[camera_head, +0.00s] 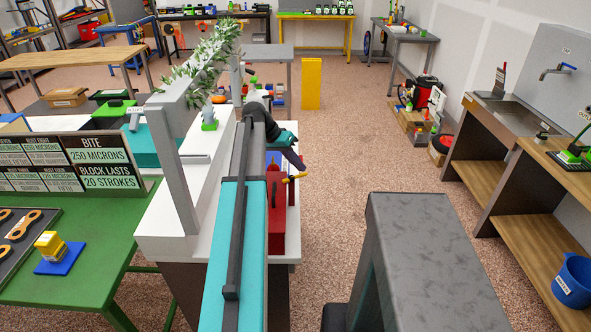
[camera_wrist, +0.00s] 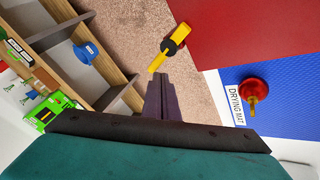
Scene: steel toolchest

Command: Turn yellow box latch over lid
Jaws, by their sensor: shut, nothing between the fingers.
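The yellow latch (camera_wrist: 181,36) has a dark collar in its middle and sits at the edge of the red box (camera_wrist: 235,30) in the wrist view. Its length shows over the floor, beside the red top rather than across it. In the head view the latch (camera_head: 296,177) sticks out from the right side of the red box (camera_head: 277,235). My gripper (camera_wrist: 160,77) is shut and empty, its tips just below the latch's near end; I cannot tell whether they touch. In the head view the gripper (camera_head: 298,163) is just above the latch, and my arm hides part of the box.
A blue drying mat (camera_wrist: 290,100) lies beside the box, with a red round thing with a yellow stem (camera_wrist: 253,92) on it. A wooden shelf unit (camera_wrist: 60,35) stands across the floor. The floor right of the bench (camera_head: 345,150) is clear.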

